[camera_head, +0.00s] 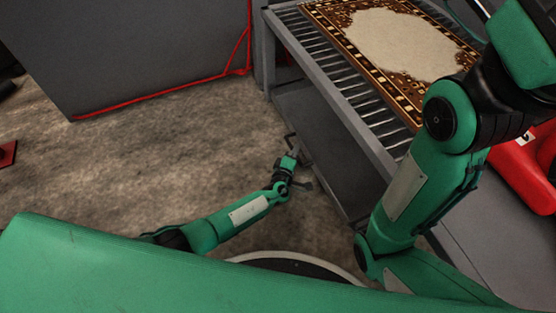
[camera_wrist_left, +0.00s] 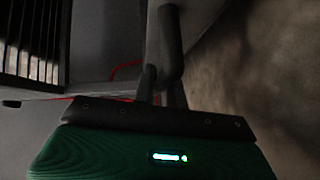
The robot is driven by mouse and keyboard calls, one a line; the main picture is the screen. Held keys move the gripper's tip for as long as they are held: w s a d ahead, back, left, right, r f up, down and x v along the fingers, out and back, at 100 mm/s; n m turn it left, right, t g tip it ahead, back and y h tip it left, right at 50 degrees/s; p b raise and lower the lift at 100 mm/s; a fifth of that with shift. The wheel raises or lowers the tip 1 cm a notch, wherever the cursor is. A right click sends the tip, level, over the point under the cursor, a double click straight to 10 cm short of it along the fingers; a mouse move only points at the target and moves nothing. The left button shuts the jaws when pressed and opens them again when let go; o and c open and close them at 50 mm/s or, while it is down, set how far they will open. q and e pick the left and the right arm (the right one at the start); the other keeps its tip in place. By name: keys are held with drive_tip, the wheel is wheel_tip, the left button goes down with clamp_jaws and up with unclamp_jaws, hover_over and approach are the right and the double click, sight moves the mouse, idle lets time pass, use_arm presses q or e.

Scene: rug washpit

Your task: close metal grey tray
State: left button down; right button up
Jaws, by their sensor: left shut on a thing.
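The metal grey tray (camera_head: 318,125) is under the slatted table, and its flat grey surface extends out past the table's left side. A dark handle (camera_head: 290,140) is on its outer edge. My left gripper (camera_head: 294,152) is at this handle and shut on it. In the left wrist view, the dark handle bar (camera_wrist_left: 170,45) rises from between the gripper's fingers, beside a grey panel. The exact finger contact is dark and hard to see. My right arm shows at the right of the head view, but its gripper is out of view.
The slatted table (camera_head: 335,88) carries a patterned brown and cream rug (camera_head: 400,40). A grey wall block (camera_head: 150,50) with a red edge stands at the upper left. A red object (camera_head: 520,175) is at the far right. The brown floor (camera_head: 170,150) left of the tray is open.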

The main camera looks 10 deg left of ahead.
sight(304, 148)
use_arm(q)
drive_tip(key=shift+w+d, duration=0.85)
drive_tip(key=shift+d, duration=0.3)
drive_tip(key=shift+r, duration=0.1)
drive_tip(key=c, duration=1.5)
unclamp_jaws()
drive_tip(key=shift+d, duration=0.15)
drive_tip(key=shift+o, duration=0.2)
